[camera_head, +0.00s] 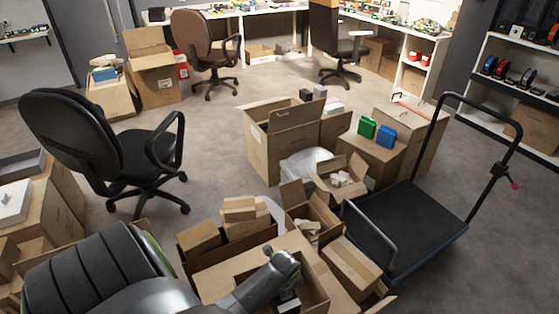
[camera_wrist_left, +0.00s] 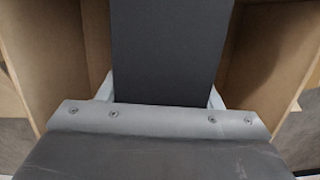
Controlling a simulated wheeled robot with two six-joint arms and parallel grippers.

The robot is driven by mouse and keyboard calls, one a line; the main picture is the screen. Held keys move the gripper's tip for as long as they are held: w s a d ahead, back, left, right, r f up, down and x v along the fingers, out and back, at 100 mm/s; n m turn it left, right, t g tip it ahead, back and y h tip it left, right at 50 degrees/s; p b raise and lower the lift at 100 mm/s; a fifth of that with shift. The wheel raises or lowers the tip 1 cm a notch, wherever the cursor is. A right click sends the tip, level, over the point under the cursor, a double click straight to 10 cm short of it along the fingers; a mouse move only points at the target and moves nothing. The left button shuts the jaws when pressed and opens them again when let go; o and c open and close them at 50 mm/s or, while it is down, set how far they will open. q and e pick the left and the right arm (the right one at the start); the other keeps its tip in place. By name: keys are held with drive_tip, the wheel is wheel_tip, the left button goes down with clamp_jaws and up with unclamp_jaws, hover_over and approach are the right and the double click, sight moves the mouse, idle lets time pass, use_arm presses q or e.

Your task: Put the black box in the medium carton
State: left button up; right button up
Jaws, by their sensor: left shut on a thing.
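The black box (camera_wrist_left: 170,50) fills the middle of the left wrist view as a flat dark panel. My left gripper (camera_wrist_left: 162,96) is shut on it, with a pale finger at each side. Cardboard walls (camera_wrist_left: 275,55) stand to both sides of the box. In the head view my left arm reaches down over an open carton (camera_head: 215,281) at the bottom centre, with the left gripper (camera_head: 287,294) low inside its opening. The box is mostly hidden there. I cannot tell for sure which carton is the medium one. My right gripper is not in view.
Several open cartons crowd around, including a tall one (camera_head: 258,150) behind and a smaller one with packing (camera_head: 355,170). A flatbed trolley (camera_head: 410,225) stands at right. Green (camera_head: 366,127) and blue (camera_head: 387,136) boxes sit on a carton. An office chair (camera_head: 80,135) stands at left.

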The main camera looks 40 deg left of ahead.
use_arm(q)
drive_tip(key=shift+f+b, duration=0.45)
drive_tip(key=shift+f, duration=1.35)
drive_tip(key=shift+f, duration=0.15)
drive_tip(key=o, duration=1.3)
drive_tip(key=r+p, duration=0.1)
drive_tip(key=r, duration=0.2)
drive_tip(key=d+r+p, duration=0.1)
drive_tip(key=r, duration=0.3)
drive_tip(key=r+p, duration=0.1)
drive_tip(key=r, duration=0.3)
drive_tip(key=shift+s+d, duration=0.25)
drive_tip(key=shift+s, duration=0.05)
drive_tip(key=shift+d+r, duration=0.1)
drive_tip(key=shift+r, duration=0.5)
